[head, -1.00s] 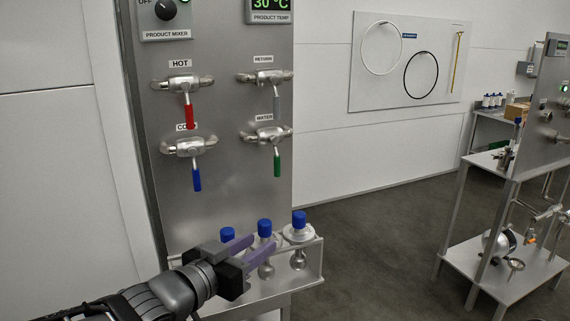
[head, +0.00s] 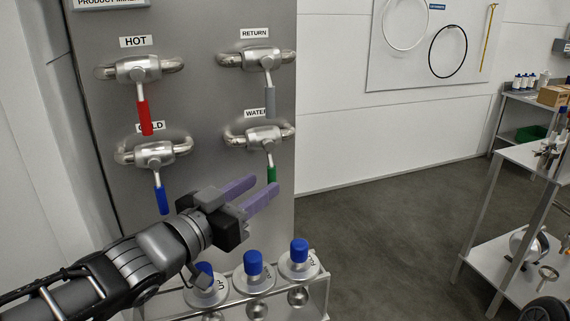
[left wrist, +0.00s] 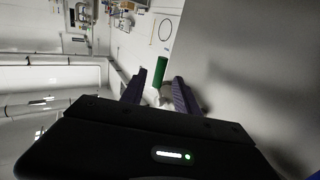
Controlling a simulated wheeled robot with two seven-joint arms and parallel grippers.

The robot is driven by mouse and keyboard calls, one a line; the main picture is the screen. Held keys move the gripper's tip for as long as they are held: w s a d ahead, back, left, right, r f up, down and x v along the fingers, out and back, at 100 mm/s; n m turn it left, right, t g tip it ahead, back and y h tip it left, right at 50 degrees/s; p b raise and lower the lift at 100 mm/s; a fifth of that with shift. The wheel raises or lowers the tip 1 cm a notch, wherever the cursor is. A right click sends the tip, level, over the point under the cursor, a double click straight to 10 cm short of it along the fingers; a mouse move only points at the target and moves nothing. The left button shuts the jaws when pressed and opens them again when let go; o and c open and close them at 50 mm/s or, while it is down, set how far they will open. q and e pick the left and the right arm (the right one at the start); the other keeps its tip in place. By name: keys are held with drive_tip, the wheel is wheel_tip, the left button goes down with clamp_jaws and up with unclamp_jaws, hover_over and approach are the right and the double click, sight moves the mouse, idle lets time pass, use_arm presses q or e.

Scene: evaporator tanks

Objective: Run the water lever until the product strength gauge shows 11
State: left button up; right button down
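The water lever is a green handle (head: 272,175) that hangs down from a metal valve (head: 262,137) under the WATER label. My left gripper (head: 255,192) is open just below and in front of this handle, its purple fingers pointing up and right. In the left wrist view the green handle (left wrist: 160,72) shows ahead, between the spread fingertips (left wrist: 158,82). I cannot see that the fingers touch it. The product strength gauge is not in view. My right gripper is not in view.
Red hot (head: 144,117), blue cold (head: 161,200) and grey return (head: 270,101) levers hang on the same steel panel (head: 205,100). Blue-capped bottles (head: 253,263) stand in a rack below my left gripper. A steel cart (head: 515,160) stands at right, with clear floor between.

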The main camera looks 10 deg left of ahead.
use_arm(q)
drive_tip(key=shift+s, duration=0.15)
drive_tip(key=x, duration=0.8)
drive_tip(key=shift+b, duration=0.45)
drive_tip(key=shift+c, duration=0.4)
clamp_jaws()
idle(0.6)
